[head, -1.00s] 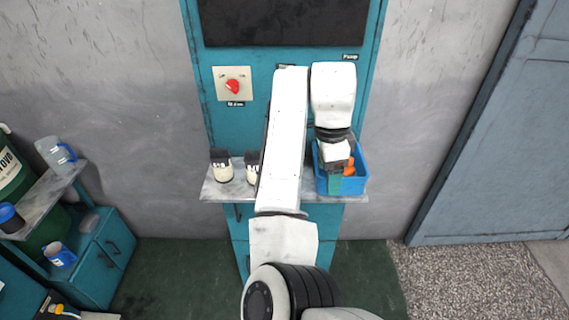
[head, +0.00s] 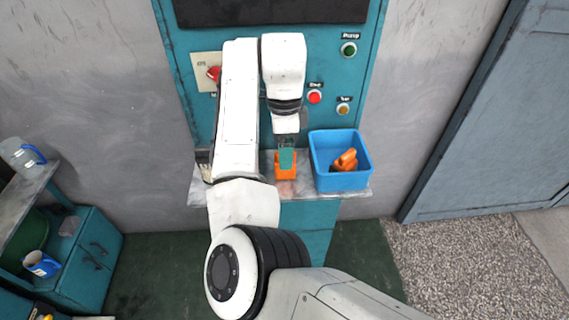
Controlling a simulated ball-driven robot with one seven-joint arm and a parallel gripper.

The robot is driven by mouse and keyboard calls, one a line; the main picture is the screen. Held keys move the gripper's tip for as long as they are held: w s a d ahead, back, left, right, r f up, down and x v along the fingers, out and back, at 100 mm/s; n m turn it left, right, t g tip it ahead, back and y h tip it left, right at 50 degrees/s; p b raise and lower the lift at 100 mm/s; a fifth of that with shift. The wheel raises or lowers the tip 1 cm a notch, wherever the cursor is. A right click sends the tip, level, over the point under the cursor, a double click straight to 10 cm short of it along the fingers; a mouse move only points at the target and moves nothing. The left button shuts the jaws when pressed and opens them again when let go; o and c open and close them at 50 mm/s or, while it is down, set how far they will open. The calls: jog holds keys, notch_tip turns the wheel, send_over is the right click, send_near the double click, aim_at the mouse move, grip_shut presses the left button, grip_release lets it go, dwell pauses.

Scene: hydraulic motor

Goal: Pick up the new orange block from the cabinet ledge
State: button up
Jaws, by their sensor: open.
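An orange block (head: 286,172) sits on the grey ledge (head: 349,197) of the teal cabinet, left of the blue bin. My gripper (head: 287,159) is over this block and its jaws are open. Its fingers overlap the upper part of the block in the head view and partly hide it. I cannot tell whether the fingers touch the block or how far they reach down around it.
A blue bin (head: 328,175) on the ledge's right holds orange pieces (head: 346,160). Buttons (head: 315,97) and a red knob (head: 213,74) are on the cabinet front. My arm hides much of the ledge's left part.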

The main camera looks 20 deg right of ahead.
jog(key=shift+w+d+f+p, duration=0.1)
jog(key=shift+f+p, duration=0.25)
jog(key=shift+f, duration=1)
jog(key=shift+w+d+f+p, duration=0.1)
jog(key=shift+f+p, duration=0.25)
jog(key=shift+f, duration=0.95)
jog(key=shift+c, duration=0.3)
jog(key=c, duration=1)
